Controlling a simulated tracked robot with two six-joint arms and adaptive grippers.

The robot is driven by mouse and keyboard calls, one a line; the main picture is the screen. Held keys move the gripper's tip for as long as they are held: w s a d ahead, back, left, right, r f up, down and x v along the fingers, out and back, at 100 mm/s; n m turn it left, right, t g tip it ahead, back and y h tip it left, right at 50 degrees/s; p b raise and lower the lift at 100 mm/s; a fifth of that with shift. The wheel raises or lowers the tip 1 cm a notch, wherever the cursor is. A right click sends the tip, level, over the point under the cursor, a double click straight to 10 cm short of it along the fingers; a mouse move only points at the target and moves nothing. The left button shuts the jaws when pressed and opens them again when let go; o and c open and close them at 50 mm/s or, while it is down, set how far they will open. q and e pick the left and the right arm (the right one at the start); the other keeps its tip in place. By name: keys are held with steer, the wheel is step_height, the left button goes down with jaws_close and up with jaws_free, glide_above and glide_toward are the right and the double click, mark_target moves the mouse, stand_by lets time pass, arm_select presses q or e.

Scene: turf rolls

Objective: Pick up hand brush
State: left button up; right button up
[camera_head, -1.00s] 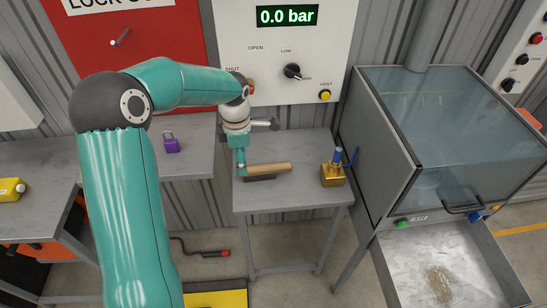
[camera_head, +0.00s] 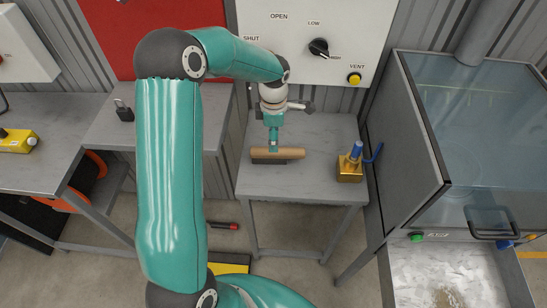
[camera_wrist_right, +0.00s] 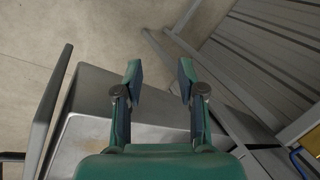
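The hand brush (camera_head: 293,153) has a pale wooden handle and dark bristles. It lies left-to-right on the grey table below the control panel in the head view. My left gripper (camera_head: 273,149) points down at the middle of the handle. Its fingertips meet the handle in the picture; whether they are closed on it is too small to tell. My right gripper (camera_wrist_right: 160,76) is open and empty in the right wrist view, with bare floor and grey metal surfaces behind it. It is not visible in the head view.
A glass-topped cabinet (camera_head: 470,130) stands further right. A dark padlock (camera_head: 123,112) is on the left bench (camera_head: 100,135). The table (camera_head: 300,187) is clear in front of the brush.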

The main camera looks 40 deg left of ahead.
mark_target(278, 155)
arm_select(q)
step_height(278, 155, down, 2)
steer(key=shift+f, duration=0.1)
steer(key=shift+s+f+b, duration=0.2)
steer(key=shift+f+b, duration=0.25)
steer(key=shift+w+f+b, duration=0.2)
steer(key=shift+f+b, duration=0.5)
steer(key=shift+f, duration=1.95)
arm_select(e)
step_height(278, 155, down, 3)
steer(key=shift+a+r, duration=0.1)
arm_select(q)
steer(key=shift+r, duration=0.1)
arm_select(e)
steer(key=shift+s, duration=0.1)
arm_select(q)
jaws_close()
